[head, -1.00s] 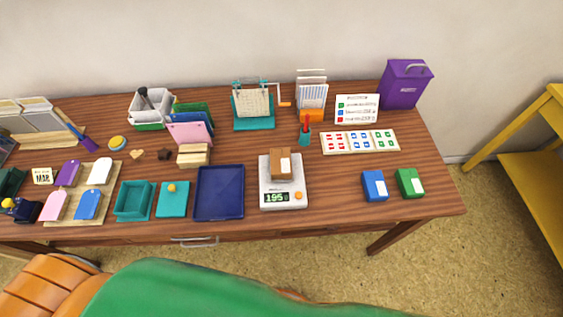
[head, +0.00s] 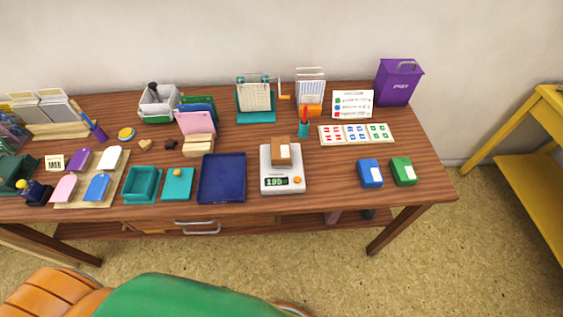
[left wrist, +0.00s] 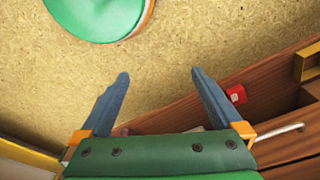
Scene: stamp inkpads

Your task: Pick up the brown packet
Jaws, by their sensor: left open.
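The brown packet (head: 281,151) has a white label and sits upright on the white scale (head: 281,186) near the middle of the desk. The scale's display is lit with green digits. My left gripper (left wrist: 158,80) shows only in the left wrist view, with its two blue-grey fingers spread apart and nothing between them. It is over the floor beside the desk's drawer side, away from the packet. My right gripper is in neither view now.
A navy tray (head: 222,178) lies left of the scale. Blue (head: 370,173) and green (head: 403,171) boxes stand to the right.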

